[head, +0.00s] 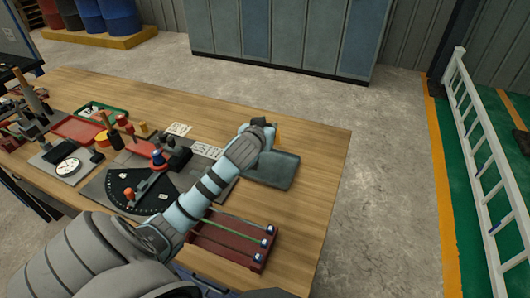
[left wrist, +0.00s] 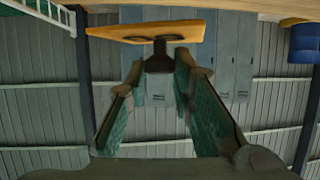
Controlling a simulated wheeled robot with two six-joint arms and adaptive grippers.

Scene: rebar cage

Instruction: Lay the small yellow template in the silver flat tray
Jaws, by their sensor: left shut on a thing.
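The small yellow template (head: 278,132) shows as a thin yellow-orange edge beside the end of my left arm in the head view. In the left wrist view it is a yellow-orange plate (left wrist: 140,34) with a dark knob below it, between the finger ends. My left gripper (left wrist: 159,68) is shut on the template by this dark knob. In the head view the gripper is mostly hidden behind its own wrist. The silver flat tray (head: 278,173) looks grey and lies near the table's right end, just below the template in the picture. My right gripper is not in view.
A dark red rack (head: 225,245) with coloured rods stands at the near edge. A black fan-shaped plate (head: 124,188), a dial gauge (head: 68,167) and a red tray (head: 76,129) crowd the left. The wooden table (head: 318,150) is bare right of the tray.

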